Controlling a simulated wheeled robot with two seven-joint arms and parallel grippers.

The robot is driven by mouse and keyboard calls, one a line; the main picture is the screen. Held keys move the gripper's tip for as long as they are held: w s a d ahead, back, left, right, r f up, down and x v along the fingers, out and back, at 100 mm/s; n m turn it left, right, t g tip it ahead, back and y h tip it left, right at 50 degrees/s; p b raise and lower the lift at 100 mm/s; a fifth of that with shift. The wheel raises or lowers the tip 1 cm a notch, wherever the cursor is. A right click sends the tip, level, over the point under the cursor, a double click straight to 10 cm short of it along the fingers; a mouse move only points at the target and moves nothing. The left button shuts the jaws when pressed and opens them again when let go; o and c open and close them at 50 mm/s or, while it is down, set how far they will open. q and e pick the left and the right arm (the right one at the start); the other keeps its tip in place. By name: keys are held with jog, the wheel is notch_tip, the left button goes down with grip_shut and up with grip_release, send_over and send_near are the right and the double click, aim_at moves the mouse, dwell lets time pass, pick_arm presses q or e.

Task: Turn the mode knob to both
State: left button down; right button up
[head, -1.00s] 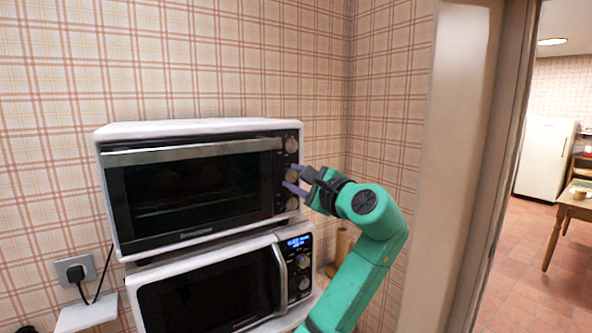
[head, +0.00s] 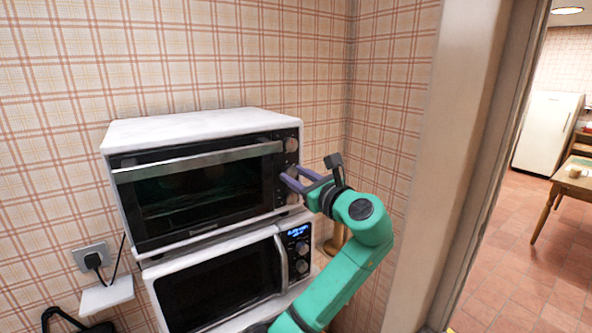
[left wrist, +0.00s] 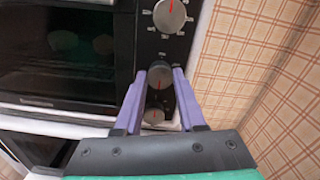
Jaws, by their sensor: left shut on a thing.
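The toaster oven (head: 200,130) stands on top of a microwave, with a column of round grey knobs on its black right-hand panel. My left gripper (head: 288,176) reaches to the middle knob (left wrist: 160,75), one purple finger on each side, shut on it. The fingers largely cover this knob in the head view. Its red line shows in the left wrist view, where the gripper (left wrist: 159,72) is seen from behind. The top knob (head: 291,144) and bottom knob (head: 292,198) are free of the fingers. The panel markings are too small to read. My right gripper is out of view.
The microwave (head: 220,290) with a lit blue display sits directly below. A plug in a wall socket (head: 92,258) is at the left, above a small white shelf (head: 107,294). Plaid wall and a door frame (head: 445,170) stand close on the right.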

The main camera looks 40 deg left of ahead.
pick_arm(q)
jog(key=shift+m, duration=0.3)
jog(key=c, duration=0.5)
grip_release()
jog(key=shift+d+f, duration=0.1)
jog(key=shift+d, duration=0.2)
jog(key=b+v, duration=0.5)
jog(key=v, duration=0.9)
jog(key=shift+b, duration=0.3)
